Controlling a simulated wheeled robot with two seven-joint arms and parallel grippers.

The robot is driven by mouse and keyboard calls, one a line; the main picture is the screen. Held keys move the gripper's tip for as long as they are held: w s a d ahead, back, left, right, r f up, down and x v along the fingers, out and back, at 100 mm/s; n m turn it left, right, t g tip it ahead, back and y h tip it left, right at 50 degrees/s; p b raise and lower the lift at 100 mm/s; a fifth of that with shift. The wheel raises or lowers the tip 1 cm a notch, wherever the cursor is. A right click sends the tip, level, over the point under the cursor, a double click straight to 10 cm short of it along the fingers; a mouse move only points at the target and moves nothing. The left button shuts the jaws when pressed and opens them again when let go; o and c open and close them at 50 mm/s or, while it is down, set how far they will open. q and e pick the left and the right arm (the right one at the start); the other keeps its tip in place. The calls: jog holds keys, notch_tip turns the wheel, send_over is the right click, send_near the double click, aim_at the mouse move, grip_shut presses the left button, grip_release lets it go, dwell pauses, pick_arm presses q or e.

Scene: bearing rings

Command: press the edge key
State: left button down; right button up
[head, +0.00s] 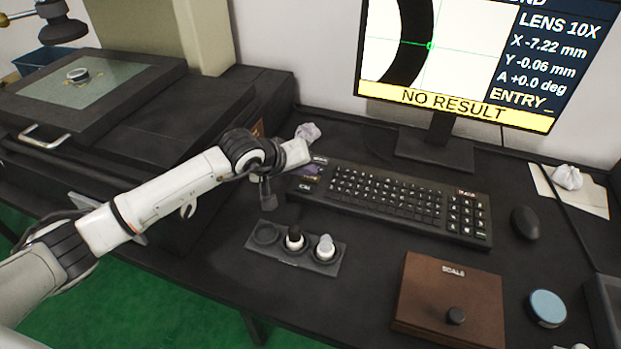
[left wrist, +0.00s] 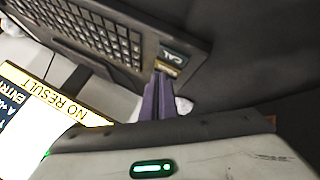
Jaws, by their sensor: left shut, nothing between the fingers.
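The black keyboard (head: 385,198) lies below the monitor, with a short column of labelled keys at its left end. My left gripper (head: 312,170) is shut and empty, with its dark purple fingers over that column. In the left wrist view the fingertips (left wrist: 160,76) are close to a key with a tan label (left wrist: 167,70), beside a key that seems to read TYP (left wrist: 173,56). I cannot tell whether they touch it. The fingers hide part of the column, and no key can be read as edge. The monitor (head: 455,60) shows NO RESULT and ENTRY.
A tray (head: 262,258) with two small knobbed pieces sits in front of the keyboard. A brown SCALE box (head: 425,285), a blue disc (head: 547,307) and a mouse (head: 525,223) are to the right. A measuring stage (head: 135,75) stands left.

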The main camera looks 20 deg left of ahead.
pick_arm(q)
jog(key=shift+s+d+f+b, duration=0.1)
jog(key=shift+s+f+b, duration=0.15)
jog(key=shift+f+b, duration=0.5)
dwell(0.5)
jog(key=shift+s+r, duration=0.1)
dwell(0.7)
jog(key=shift+r+p, duration=0.4)
jog(key=shift+r, duration=0.45)
jog(key=shift+w+r+p, duration=0.2)
jog(key=shift+r+p, duration=0.65)
jog(key=shift+r, duration=1.1)
